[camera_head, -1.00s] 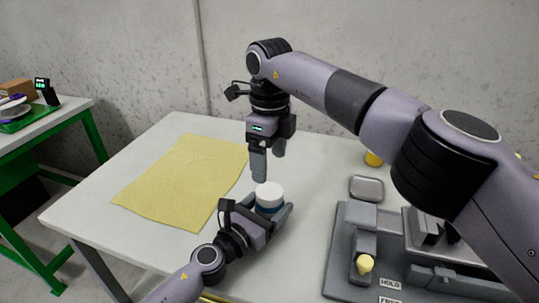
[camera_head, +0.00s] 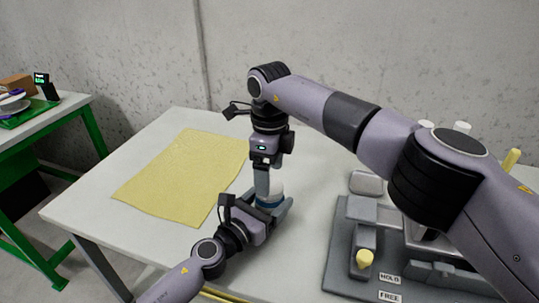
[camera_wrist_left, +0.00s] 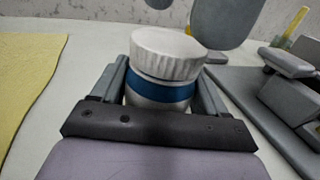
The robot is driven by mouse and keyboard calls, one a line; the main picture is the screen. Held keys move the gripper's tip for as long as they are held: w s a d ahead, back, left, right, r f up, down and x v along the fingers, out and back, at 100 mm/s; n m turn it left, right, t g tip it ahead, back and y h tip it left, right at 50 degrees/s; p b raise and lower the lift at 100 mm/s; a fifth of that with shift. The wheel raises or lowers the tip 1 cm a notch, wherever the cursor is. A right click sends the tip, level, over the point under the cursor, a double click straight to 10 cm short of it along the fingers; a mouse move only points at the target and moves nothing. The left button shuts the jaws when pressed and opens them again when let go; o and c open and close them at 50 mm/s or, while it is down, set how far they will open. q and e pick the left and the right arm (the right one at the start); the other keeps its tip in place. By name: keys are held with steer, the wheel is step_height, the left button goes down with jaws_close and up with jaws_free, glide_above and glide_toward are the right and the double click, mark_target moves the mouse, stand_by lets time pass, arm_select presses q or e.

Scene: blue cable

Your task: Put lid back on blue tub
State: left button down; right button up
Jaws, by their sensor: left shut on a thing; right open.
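The blue tub is a pale jar with a blue band (camera_wrist_left: 160,92), standing upright on the table; it also shows in the head view (camera_head: 270,205). A white ribbed lid (camera_wrist_left: 168,52) sits on top of it; whether it is seated fully I cannot tell. The lid also shows in the head view (camera_head: 277,189). My left gripper (camera_head: 282,212) is shut on the tub's sides, low down. My right gripper (camera_head: 268,186) points down at the lid and is open; one finger stands at the lid's left in the head view, the other is mostly hidden.
A yellow cloth (camera_head: 185,175) lies left of the tub. A grey fixture board (camera_head: 345,265) with a yellow knob (camera_head: 364,258) and HOLD and FREE labels is at the right. A small grey tin (camera_head: 366,183) lies behind it. A green-legged table (camera_head: 60,125) stands far left.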

steer(key=shift+f, duration=1.55)
steer(key=c, duration=1.1)
steer(key=o, duration=1.3)
steer(key=shift+c, duration=0.2)
step_height(320, 180, up, 12)
